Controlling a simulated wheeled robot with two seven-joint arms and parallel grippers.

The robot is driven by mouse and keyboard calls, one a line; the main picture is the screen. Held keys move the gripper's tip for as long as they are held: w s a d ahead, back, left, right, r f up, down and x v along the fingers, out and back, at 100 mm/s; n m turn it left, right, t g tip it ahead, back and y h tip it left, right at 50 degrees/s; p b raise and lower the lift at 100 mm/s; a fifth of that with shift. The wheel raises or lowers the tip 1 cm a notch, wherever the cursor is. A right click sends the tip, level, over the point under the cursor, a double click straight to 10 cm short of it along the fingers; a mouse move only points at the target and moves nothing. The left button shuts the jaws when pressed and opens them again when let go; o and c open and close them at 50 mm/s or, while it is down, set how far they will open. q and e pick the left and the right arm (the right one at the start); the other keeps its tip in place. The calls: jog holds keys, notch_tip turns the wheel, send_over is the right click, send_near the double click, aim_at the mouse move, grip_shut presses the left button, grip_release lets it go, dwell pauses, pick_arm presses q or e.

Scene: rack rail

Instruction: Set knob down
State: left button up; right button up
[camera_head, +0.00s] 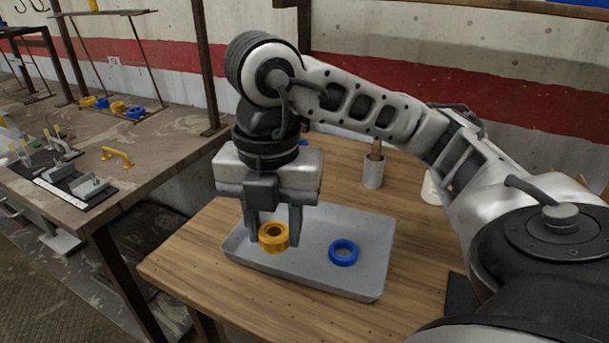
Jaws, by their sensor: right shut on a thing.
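My right gripper (273,232) comes in from the right and points down over the left part of a grey tray (325,222). It is shut on a yellow ring-shaped knob (274,245), held between its two fingers. The knob is over the tray; I cannot tell whether it touches the tray floor. A blue ring-shaped knob (343,252) lies in the tray to the right of the gripper, apart from it. My left gripper is not in view.
The tray stands on a wooden table (200,262). Behind it are a grey cylinder holder (373,172) and a white object (432,188), partly hidden by my arm. At left, a workbench (130,185) holds a yellow handle (117,156), clamps and several yellow and blue rings.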

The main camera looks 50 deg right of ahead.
jog(key=w+d+f+b, duration=0.1)
jog(key=w+d+f, duration=0.7)
jog(key=d, duration=0.1)
jog(key=shift+w+f+b, duration=0.2)
jog(key=shift+w+b, duration=0.05)
jog(key=shift+b, duration=0.1)
jog(key=shift+w+d+f, duration=0.25)
jog(key=shift+w+f, duration=0.05)
jog(key=shift+f, duration=0.2)
jog(key=shift+w+d+f, duration=0.1)
jog(key=shift+d+f, duration=0.05)
jog(key=shift+f, duration=1.55)
jog(key=shift+f, duration=0.1)
jog(key=shift+f, duration=0.15)
jog(key=o, duration=1)
